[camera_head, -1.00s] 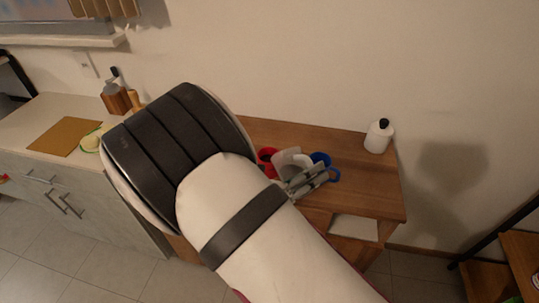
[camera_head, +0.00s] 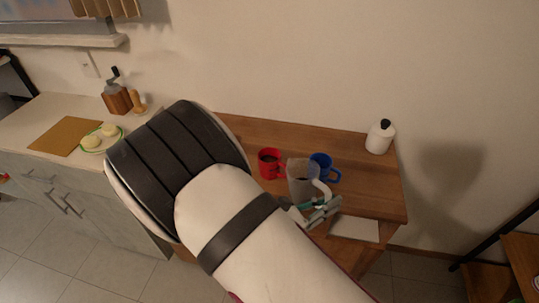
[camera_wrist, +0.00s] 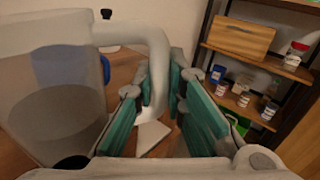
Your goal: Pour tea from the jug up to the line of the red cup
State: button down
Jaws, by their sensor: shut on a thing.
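The jug (camera_head: 300,184) is translucent grey with a white handle and dark liquid inside. My gripper (camera_head: 318,205) is shut on the jug's handle (camera_wrist: 158,75). The jug looks about upright, in front of the two cups in the head view. Whether its base touches the table cannot be told. In the wrist view the jug (camera_wrist: 55,95) fills the left side. The red cup (camera_head: 270,163) stands on the wooden table just left of the jug, with dark content showing inside; its line cannot be made out. The blue cup (camera_head: 323,166) stands behind the jug, to the right.
A counter (camera_head: 50,110) at left holds a cutting board, plate and grinder. Shelves (camera_wrist: 255,60) stand at right in the wrist view.

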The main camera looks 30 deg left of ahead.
jog(key=shift+s+d+f+m, duration=0.15)
jog(key=shift+d+f+m, duration=0.2)
jog(key=shift+f+m, duration=0.45)
jog(key=shift+r+p, duration=1.1)
jog(key=shift+r, duration=1.45)
